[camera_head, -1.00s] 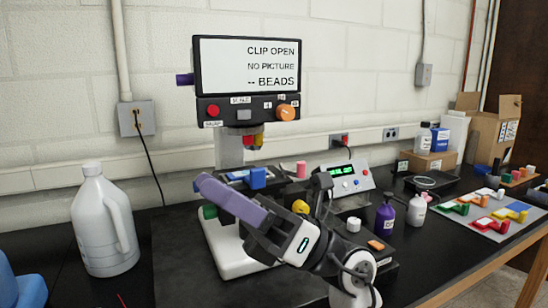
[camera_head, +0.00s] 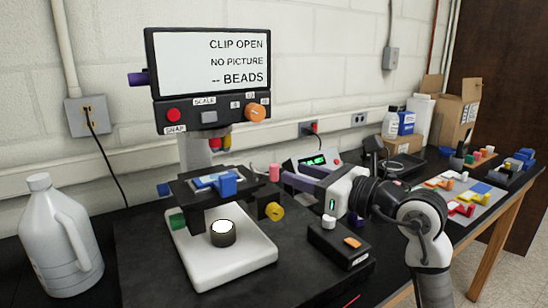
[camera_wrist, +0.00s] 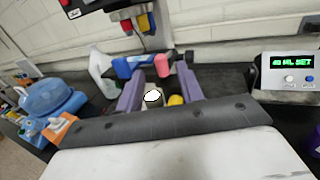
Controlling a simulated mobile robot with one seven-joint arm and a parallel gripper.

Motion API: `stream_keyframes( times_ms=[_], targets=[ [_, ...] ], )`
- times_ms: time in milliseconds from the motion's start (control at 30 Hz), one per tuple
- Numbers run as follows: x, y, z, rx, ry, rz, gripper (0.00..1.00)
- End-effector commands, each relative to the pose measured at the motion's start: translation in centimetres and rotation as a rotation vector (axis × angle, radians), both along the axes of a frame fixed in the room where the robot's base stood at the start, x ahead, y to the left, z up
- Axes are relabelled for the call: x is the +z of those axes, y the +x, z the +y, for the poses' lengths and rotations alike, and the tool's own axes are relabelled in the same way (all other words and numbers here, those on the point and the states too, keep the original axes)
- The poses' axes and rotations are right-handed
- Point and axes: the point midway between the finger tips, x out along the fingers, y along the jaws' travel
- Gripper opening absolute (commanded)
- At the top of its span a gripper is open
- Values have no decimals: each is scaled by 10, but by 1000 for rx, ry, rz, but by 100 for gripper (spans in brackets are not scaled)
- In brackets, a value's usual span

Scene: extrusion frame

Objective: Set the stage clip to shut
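The microscope stage (camera_head: 190,195) is a dark plate carrying a slide and a blue block (camera_head: 227,183) that looks like the stage clip. The microscope's screen (camera_head: 222,62) reads "CLIP OPEN", "NO PICTURE" and "-- BEADS". My gripper (camera_head: 290,180) is to the right of the stage, its purple fingers pointing left toward it, apart from the blue block. In the wrist view my gripper (camera_wrist: 157,88) has its fingers wide apart with nothing held. Blue parts (camera_wrist: 125,67) show beyond the fingertips there; the clip's exact position is hard to tell.
A yellow knob (camera_head: 274,211) and a lit lamp (camera_head: 223,229) sit below the stage. A dark box with an orange button (camera_head: 352,242) is below my arm. A white jug (camera_head: 60,240) stands left.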

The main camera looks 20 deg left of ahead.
Motion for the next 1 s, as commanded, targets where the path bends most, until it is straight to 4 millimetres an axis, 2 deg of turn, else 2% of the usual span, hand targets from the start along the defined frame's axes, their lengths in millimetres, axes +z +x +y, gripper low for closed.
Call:
stream_keyframes(
  times_ms=[100, 300, 500, 767, 1000],
  targets=[
    [4, 8, 25, 4, 2, 3, 37],
    [3, 18, 53, 2, 2, 2, 37],
    [1, 22, 65, 0, 1, 1, 37],
    [0, 23, 66, 0, 1, 1, 37],
    [0, 23, 66, 1, 1, 1, 7]
  ],
)
